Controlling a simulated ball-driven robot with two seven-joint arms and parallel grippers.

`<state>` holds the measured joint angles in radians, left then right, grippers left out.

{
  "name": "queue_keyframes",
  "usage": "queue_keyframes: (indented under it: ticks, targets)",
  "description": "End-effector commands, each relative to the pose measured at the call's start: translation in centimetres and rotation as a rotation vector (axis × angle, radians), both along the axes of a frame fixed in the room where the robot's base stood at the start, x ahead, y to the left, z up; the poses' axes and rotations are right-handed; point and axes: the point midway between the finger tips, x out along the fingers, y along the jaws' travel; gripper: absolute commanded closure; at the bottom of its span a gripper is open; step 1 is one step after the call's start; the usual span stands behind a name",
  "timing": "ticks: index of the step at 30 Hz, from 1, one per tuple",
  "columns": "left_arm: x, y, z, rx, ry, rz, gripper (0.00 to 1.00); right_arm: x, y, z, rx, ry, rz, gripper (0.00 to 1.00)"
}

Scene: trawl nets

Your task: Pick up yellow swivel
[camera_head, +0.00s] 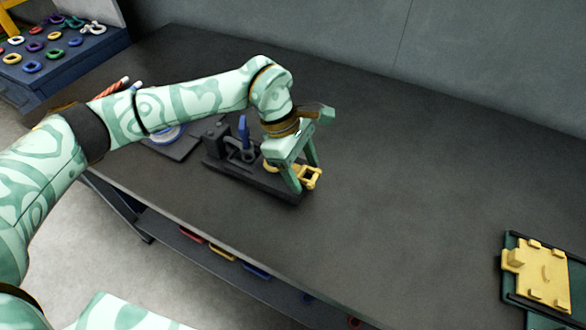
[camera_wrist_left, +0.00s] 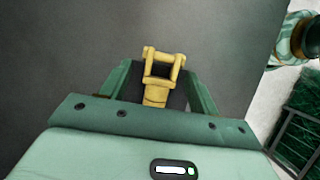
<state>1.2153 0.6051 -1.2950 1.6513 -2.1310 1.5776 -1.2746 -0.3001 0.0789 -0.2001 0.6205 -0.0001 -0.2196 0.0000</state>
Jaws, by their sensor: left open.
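The yellow swivel (camera_head: 311,177) lies at the right end of a dark fixture (camera_head: 260,182) on the table. In the left wrist view the swivel (camera_wrist_left: 160,75) shows its forked end between the two green fingers. My left gripper (camera_head: 304,177) points down over it, with a finger on each side. The fingers are open, and in the wrist view a gap shows beside the swivel. Whether a finger touches it I cannot tell. Part of the swivel is hidden behind the fingers. My right gripper is not in view.
A blue-handled clamp (camera_head: 243,135) stands on the fixture just left of my gripper. A green tray with a yellow plate (camera_head: 541,277) lies at the far right. A blue rack with coloured rings (camera_head: 70,66) is at the upper left. The table's middle (camera_head: 400,170) is clear.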

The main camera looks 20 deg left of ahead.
Motion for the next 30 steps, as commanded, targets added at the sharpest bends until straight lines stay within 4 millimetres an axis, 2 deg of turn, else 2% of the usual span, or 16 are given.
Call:
queue_keyframes:
  ticks: [4,9,11,19,22,27,30]
  targets:
    - [0.0,0.0,0.1,0.0,-0.002,0.001,0.39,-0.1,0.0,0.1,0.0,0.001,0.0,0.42]
    - [0.0,0.0,0.2,0.0,-0.001,-0.001,0.86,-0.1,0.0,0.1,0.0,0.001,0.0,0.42]
    - [0.0,0.0,0.2,0.0,-0.001,-0.001,1.0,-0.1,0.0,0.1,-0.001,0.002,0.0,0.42]
    - [0.1,0.0,0.4,-0.002,-0.003,-0.001,1.0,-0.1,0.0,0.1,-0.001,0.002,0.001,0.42]
    - [0.1,0.0,1.0,-0.002,-0.004,0.0,1.0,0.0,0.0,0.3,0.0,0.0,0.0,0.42]
    - [0.2,0.0,3.6,-0.002,-0.008,-0.002,1.0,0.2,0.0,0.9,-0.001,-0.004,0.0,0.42]
    - [-1.6,-0.1,5.7,-0.002,-0.008,-0.004,1.0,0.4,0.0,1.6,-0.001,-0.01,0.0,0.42]
